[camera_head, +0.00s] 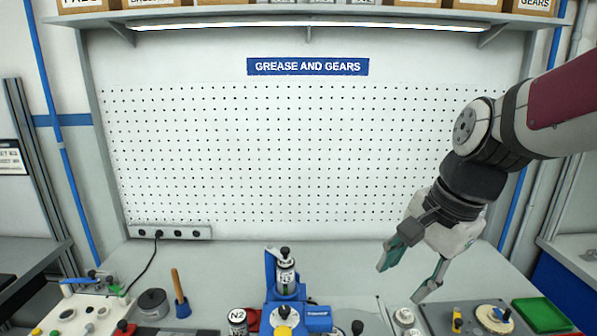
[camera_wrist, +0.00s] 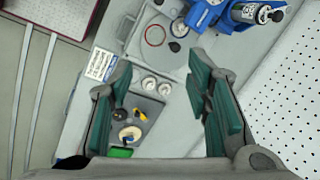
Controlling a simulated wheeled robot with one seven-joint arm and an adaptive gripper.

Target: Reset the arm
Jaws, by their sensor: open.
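My gripper (camera_head: 408,270) hangs over the right part of the workbench in the head view, pointing down and tilted. Its green-padded fingers are spread apart. In the wrist view the gripper (camera_wrist: 162,100) is open and nothing is between its fingers. My arm comes in from the right side of the head view, bent at the elbow. The gripper is in the air, apart from the bench items below it.
A blue fixture (camera_head: 284,290) stands mid-bench. A grey tray (camera_head: 440,318) with small parts and a green bin (camera_head: 541,314) lie at right. At left are a tool in a blue holder (camera_head: 182,308) and a white board (camera_head: 62,318). A pegboard (camera_head: 290,150) backs the bench.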

